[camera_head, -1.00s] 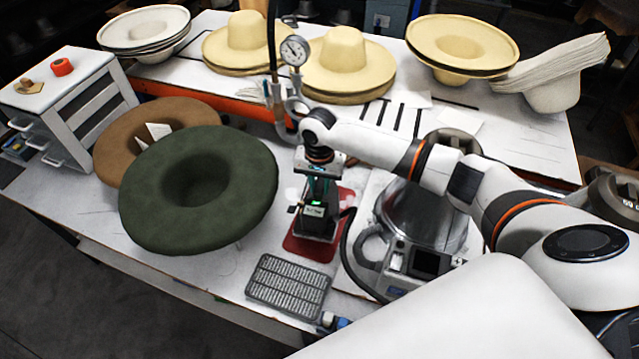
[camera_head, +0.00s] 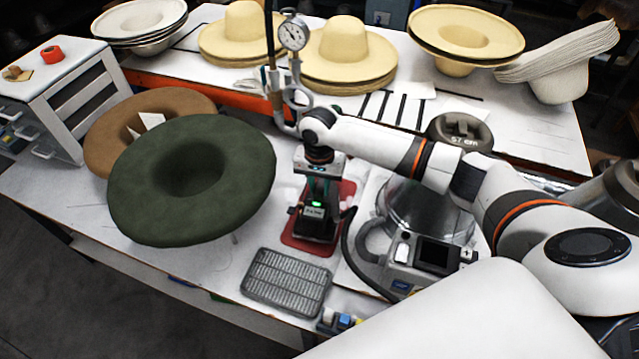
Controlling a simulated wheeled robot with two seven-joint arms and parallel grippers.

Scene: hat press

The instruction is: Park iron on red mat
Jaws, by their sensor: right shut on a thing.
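The iron (camera_head: 314,227) is a dark, compact body with a small lit green light on top. It is over the red mat (camera_head: 292,240), within the mat's outline in the camera_head view. I cannot tell whether its sole touches the mat. My right gripper (camera_head: 318,197) points down and is shut on the iron's handle, which its jaws mostly hide. A black hose or cord runs from the iron's right side. The mat shows around the iron on several sides. My left gripper is not in view.
A grey ribbed rack (camera_head: 287,281) lies in front of the mat. A steamer-like machine with a screen (camera_head: 437,255) stands to the right. A large green hat (camera_head: 192,180) is close on the left, with a brown hat (camera_head: 103,140) behind it. A pressure gauge (camera_head: 293,35) stands behind.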

